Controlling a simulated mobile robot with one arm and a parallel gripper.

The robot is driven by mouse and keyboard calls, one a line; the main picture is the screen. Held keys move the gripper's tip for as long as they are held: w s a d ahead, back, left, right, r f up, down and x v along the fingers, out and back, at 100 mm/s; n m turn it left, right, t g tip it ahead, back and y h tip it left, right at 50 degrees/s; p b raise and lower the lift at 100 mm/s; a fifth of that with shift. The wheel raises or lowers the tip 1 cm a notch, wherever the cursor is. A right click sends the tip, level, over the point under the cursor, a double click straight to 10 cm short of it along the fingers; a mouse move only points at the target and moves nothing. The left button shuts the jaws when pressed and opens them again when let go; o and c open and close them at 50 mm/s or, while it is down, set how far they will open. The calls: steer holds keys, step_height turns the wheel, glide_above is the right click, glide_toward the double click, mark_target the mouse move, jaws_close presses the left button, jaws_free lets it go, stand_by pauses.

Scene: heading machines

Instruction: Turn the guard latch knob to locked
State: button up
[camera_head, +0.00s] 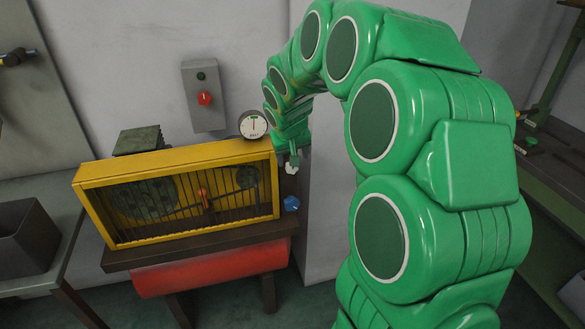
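The yellow barred guard (170,158) stands closed-looking on the machine at left, with dark wheels and an orange-red part behind its bars. My green arm arches over from the right, and my gripper (293,160) points down at the guard's right end. A small white piece (291,169) shows right beneath the gripper; I cannot tell whether they touch. A blue knob (291,203) sits lower, apart from the gripper. I cannot tell which of these is the latch knob, or its setting. The fingers are too small to read.
A round white dial gauge (253,124) stands on the guard's top right, close to my arm. A grey wall box (204,97) carries a red knob. A dark bin (27,238) sits on a bench at left. A red drum (210,268) lies below the machine bed.

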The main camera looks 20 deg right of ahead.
mark_target(292, 170)
steer(key=shift+x, duration=3.85)
steer(key=shift+a, duration=0.15)
steer(key=c, duration=1.1)
steer(key=shift+o, duration=0.2)
steer(key=shift+a+h, duration=0.1)
steer(key=shift+h, duration=0.5)
steer(key=o, duration=1.1)
steer(key=shift+c, duration=0.2)
steer(key=shift+r, duration=0.1)
